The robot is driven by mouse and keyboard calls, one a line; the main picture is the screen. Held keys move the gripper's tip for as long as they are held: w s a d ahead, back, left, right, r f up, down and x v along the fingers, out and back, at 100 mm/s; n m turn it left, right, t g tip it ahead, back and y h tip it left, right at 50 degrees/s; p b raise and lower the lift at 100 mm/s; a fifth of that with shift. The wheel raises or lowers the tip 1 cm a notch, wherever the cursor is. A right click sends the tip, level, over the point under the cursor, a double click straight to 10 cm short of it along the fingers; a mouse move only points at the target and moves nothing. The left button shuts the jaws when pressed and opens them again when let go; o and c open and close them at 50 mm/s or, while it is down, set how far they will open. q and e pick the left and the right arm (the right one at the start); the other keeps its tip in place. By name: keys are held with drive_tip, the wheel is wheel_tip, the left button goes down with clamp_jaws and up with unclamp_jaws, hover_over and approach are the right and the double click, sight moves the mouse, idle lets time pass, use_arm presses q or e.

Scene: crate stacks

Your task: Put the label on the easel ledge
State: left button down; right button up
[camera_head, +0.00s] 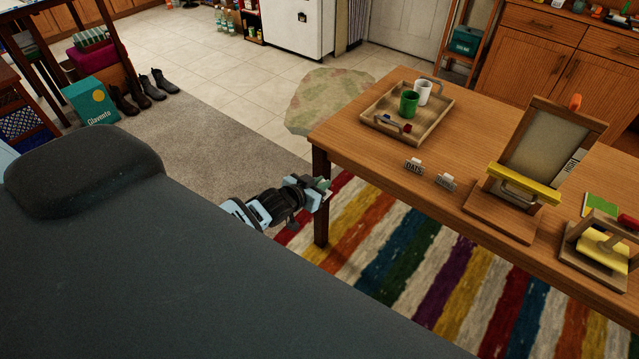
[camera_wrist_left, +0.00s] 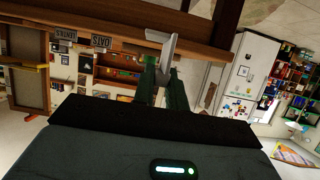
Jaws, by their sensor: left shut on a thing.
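My left gripper (camera_head: 322,187) is beside the near left corner of the wooden table, below the tabletop. In the left wrist view, its two dark green fingers (camera_wrist_left: 160,82) are shut on a pale, thin piece (camera_wrist_left: 171,58), probably the label; its face cannot be read. The easel (camera_head: 547,140) stands on the table at the right, its grey panel tilted back. A yellow bar (camera_head: 523,183) with a handle lies across its lower front, at the ledge. The easel also shows in the left wrist view (camera_wrist_left: 28,75). My right gripper is not in view.
Two small signs, OATS (camera_head: 413,167) and another (camera_head: 447,182), stand near the table's front edge. A tray (camera_head: 380,135) holds a green cup and white mug. A small wooden stand (camera_head: 592,268) with a yellow piece is at right. The table leg (camera_head: 320,205) is close to my gripper.

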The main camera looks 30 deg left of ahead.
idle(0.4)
use_arm(q)
drive_tip(key=shift+d+r, duration=0.2)
drive_tip(key=shift+d, duration=0.15)
drive_tip(key=s+d+r, duration=0.2)
drive_tip(key=d+r, duration=0.7)
drive_tip(key=r, duration=0.2)
drive_tip(key=s+d+r, duration=0.1)
drive_tip(key=s+r, duration=0.2)
drive_tip(key=r, duration=0.3)
drive_tip(key=s+d+r+n+y, duration=0.1)
drive_tip(key=s+d+r, duration=0.1)
drive_tip(key=s+r, duration=0.2)
wheel_tip(320, 180, up, 2)
drive_tip(key=shift+s+f, duration=0.1)
drive_tip(key=shift+s, duration=0.1)
